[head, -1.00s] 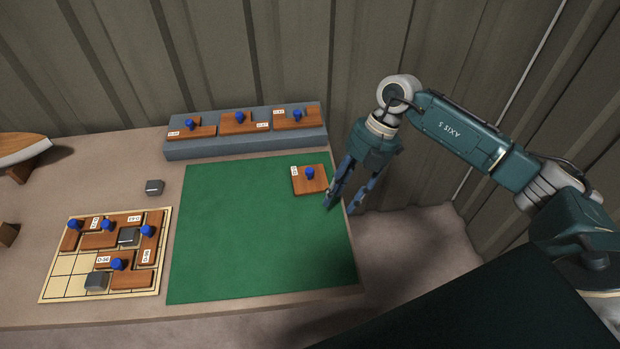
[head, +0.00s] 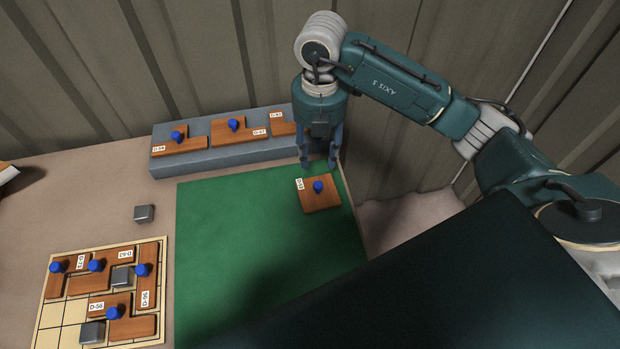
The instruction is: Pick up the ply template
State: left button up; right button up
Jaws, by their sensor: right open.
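A square brown ply template (head: 327,201) with a blue knob and a white label lies on the upper right of the green mat (head: 230,230). My right gripper (head: 319,166) is open and empty, pointing down just behind the template, its fingertips apart from the knob. More wooden templates with blue knobs stand on the grey ledge (head: 222,150); the rightmost one (head: 283,124) is partly hidden by my right gripper. My left gripper is not in view.
A gridded board (head: 62,322) at lower left holds several wooden pieces and grey blocks. A loose grey block (head: 144,213) sits on the table between board and ledge. A corrugated wall (head: 200,60) rises behind. The mat's middle is clear.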

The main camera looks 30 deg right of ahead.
jog(key=p, duration=0.1)
send_over(318, 184)
notch_tip(318, 184, down, 5)
jog(key=shift+d+r, duration=0.1)
notch_tip(318, 184, down, 5)
jog(key=shift+r+p, duration=0.2)
jog(key=shift+p, duration=0.85)
jog(key=shift+f, duration=0.35)
jog(key=shift+c, duration=0.2)
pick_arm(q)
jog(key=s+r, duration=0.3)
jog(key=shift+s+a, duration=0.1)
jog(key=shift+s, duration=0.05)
pick_arm(e)
grip_shut()
